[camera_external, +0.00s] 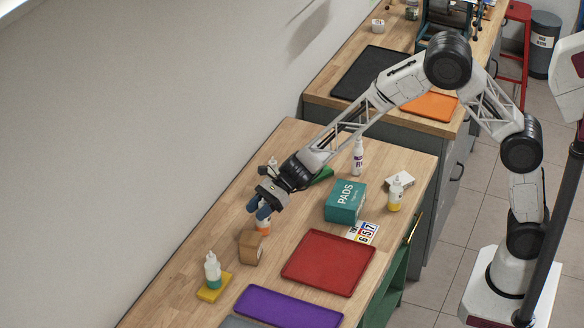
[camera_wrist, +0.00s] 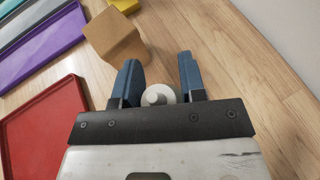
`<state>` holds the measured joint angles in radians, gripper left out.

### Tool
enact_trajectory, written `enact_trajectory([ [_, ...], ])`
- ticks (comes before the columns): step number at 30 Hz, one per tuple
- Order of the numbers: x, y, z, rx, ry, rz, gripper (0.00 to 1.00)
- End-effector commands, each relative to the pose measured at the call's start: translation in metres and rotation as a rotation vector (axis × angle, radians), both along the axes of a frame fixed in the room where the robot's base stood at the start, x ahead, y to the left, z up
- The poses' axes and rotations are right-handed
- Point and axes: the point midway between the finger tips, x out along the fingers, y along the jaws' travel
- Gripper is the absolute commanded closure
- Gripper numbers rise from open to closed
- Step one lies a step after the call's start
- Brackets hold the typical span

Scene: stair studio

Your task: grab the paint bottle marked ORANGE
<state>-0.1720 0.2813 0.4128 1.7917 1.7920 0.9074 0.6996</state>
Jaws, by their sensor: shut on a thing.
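My gripper (camera_external: 262,208) is shut on a small white bottle with an orange lower part (camera_external: 263,226), at the left side of the wooden bench. The fingers point down around its upper part. In the wrist view, my gripper (camera_wrist: 158,80) has the bottle's white top and nozzle (camera_wrist: 158,96) between its blue fingers. Any word on the bottle is hidden or too small to read. I cannot tell whether its base touches the bench.
A brown block (camera_external: 250,248) stands close to the held bottle. A teal-banded bottle (camera_external: 212,272) stands on a yellow block. A yellow-banded bottle (camera_external: 395,196), a white bottle (camera_external: 358,158) and a teal PADS box (camera_external: 345,201) stand right. Red (camera_external: 328,263) and purple (camera_external: 288,307) trays lie in front.

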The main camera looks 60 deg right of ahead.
Motion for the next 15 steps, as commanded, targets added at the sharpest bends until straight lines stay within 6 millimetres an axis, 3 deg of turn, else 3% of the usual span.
enact_trajectory([
  [8, 0.000, 0.000, 0.030, -0.001, -0.002, 0.001, 1.00],
  [15, -0.031, -0.011, 0.032, 0.000, 0.000, -0.001, 1.00],
])
